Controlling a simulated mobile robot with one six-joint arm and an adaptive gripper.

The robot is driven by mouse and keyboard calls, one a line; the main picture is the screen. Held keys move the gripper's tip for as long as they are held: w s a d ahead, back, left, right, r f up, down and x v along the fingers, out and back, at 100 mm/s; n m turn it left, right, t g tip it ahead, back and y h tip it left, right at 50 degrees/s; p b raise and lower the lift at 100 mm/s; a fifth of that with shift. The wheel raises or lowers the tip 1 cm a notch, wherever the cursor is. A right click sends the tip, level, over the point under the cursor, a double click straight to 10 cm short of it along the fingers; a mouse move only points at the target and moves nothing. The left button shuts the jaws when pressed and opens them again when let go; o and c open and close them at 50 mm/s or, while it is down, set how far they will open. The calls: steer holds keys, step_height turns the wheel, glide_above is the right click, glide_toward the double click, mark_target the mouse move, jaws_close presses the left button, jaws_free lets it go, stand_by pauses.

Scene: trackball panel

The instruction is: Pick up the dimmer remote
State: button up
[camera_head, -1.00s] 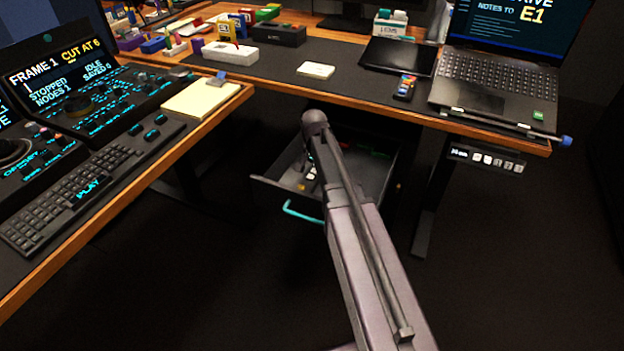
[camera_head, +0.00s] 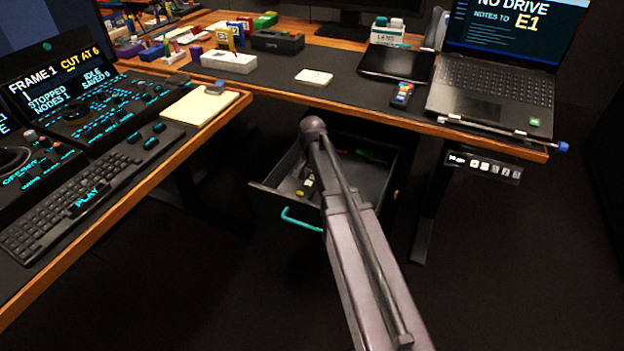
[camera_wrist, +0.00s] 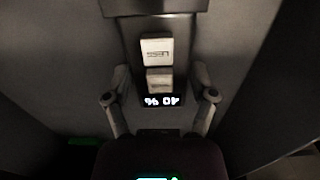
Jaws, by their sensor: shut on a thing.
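The dimmer remote (camera_wrist: 158,64) is a dark slim body with pale buttons, one marked LESS, and a small lit display reading 40 %, upside down in the wrist view. My gripper (camera_wrist: 160,96) is shut on it, one finger on each side. The remote lies lengthwise, pointing away from the wrist, with grey surfaces around it. In the head view my arm reaches over the open drawer (camera_head: 272,200) and hides the gripper; I cannot make out the remote there. How far it is above the drawer floor I cannot tell.
The drawer has a teal handle (camera_head: 301,219) and holds a red item and a green item (camera_head: 372,157). The desk edge overhangs behind it. A keyboard (camera_head: 85,185) is at left.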

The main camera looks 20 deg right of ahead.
steer(key=shift+r+p, duration=4.65)
steer(key=shift+r, duration=0.15)
steer(key=shift+r, duration=0.1)
step_height(320, 180, up, 46)
steer(key=p, duration=4.6)
glide_above(312, 177)
steer(key=shift+s, duration=0.15)
